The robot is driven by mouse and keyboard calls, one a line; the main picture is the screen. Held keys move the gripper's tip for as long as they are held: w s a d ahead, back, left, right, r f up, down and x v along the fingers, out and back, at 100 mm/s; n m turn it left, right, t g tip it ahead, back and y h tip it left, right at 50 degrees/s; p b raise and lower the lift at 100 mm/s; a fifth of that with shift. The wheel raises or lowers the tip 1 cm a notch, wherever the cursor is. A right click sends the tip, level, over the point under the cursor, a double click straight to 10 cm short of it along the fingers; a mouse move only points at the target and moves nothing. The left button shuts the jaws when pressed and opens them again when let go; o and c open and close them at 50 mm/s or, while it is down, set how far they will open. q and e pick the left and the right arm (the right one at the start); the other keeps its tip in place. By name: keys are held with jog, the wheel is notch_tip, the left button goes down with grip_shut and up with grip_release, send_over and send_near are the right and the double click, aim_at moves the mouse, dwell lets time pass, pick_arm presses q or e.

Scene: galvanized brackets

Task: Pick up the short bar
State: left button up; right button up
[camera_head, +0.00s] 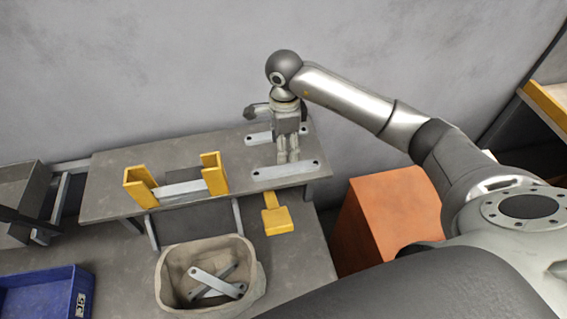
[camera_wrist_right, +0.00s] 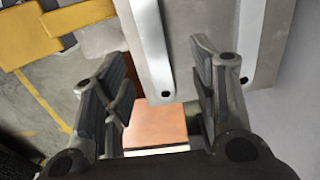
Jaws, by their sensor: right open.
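Two flat galvanized bars lie on the raised grey shelf: a front bar (camera_head: 270,174) and a back bar (camera_head: 257,139), partly hidden behind my right gripper. They look close in length; I cannot tell which is the short one. My right gripper (camera_head: 288,160) points down over the shelf, open and empty. In the right wrist view its fingers (camera_wrist_right: 158,65) appear on either side of the front bar (camera_wrist_right: 150,45), whose holed end shows between them. The back bar (camera_wrist_right: 252,45) lies to the right of the right finger there. My left gripper is not in view.
A yellow holder (camera_head: 140,187) with a bar (camera_head: 180,189) across it stands left on the shelf (camera_head: 110,170). Below are a beige bin (camera_head: 172,262) with loose bars, a yellow piece (camera_head: 278,220) and a blue crate (camera_head: 40,295). An orange box (camera_head: 385,220) stands right; the wall is behind.

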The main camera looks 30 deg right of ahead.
aim_at(285, 168)
jog(key=f, duration=0.2)
jog(key=shift+s+f, duration=0.25)
jog(key=shift+f, duration=0.1)
jog(key=shift+a+f+p, duration=0.1)
jog(key=shift+f+p, duration=0.25)
jog(key=f, duration=0.1)
jog(key=f+p, duration=0.1)
jog(key=f, duration=0.2)
jog(key=shift+s+p, duration=0.25)
jog(key=shift+p, duration=0.05)
jog(key=shift+f, duration=0.25)
jog(key=shift+w+f, duration=0.1)
jog(key=shift+w, duration=0.05)
jog(key=c, duration=0.3)
jog(key=shift+c, duration=1.4)
grip_shut()
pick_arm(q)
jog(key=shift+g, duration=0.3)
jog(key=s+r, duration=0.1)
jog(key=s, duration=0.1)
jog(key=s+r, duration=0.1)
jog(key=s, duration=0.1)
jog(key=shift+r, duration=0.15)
